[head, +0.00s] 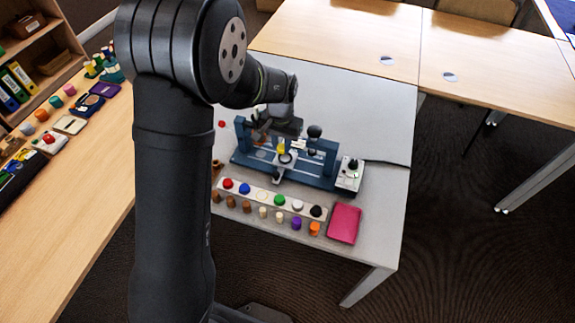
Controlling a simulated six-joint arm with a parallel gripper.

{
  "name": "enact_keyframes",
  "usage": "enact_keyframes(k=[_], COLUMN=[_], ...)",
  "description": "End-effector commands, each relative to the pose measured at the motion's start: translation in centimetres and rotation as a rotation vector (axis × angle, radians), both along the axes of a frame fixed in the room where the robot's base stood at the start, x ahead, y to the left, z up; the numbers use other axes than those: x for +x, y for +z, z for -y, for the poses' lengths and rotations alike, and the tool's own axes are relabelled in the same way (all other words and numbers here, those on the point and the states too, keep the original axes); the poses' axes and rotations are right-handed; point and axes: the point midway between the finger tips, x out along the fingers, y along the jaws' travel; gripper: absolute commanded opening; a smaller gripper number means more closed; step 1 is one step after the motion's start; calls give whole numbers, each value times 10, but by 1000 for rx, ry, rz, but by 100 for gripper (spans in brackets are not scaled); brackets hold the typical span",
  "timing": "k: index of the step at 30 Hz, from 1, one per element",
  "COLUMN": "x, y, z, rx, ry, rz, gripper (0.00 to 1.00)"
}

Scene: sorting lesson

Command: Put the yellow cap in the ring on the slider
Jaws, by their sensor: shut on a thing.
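The yellow cap (281,148) shows small and upright under my gripper (281,141), above the slider of the blue rail device. My gripper is shut on the yellow cap. The slider (284,168) is a pale carriage on the rails between two blue uprights. A dark ring (286,158) shows on it just below the cap. At this size I cannot tell whether the cap touches the ring or hangs above it.
The blue device (242,158) stands on the grey table with a white control box (350,174) at its right. In front are a white strip (247,190) of coloured caps, a row of small pegs and a pink booklet (344,223). Shelves stand left.

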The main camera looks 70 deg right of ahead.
Motion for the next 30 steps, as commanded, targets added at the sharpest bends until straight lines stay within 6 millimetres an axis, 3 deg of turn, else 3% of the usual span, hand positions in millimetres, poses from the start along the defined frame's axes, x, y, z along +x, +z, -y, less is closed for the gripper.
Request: enact_keyframes(k=[3,8,14,30], x=[-1,-1,-1,-1], y=[-3,-4,-12,-58], z=[16,26,27,27], rx=[0,-1,0,-2], ry=[-24,-41,-43,-43], rz=[0,0,0,0], gripper=[2,2,2,2])
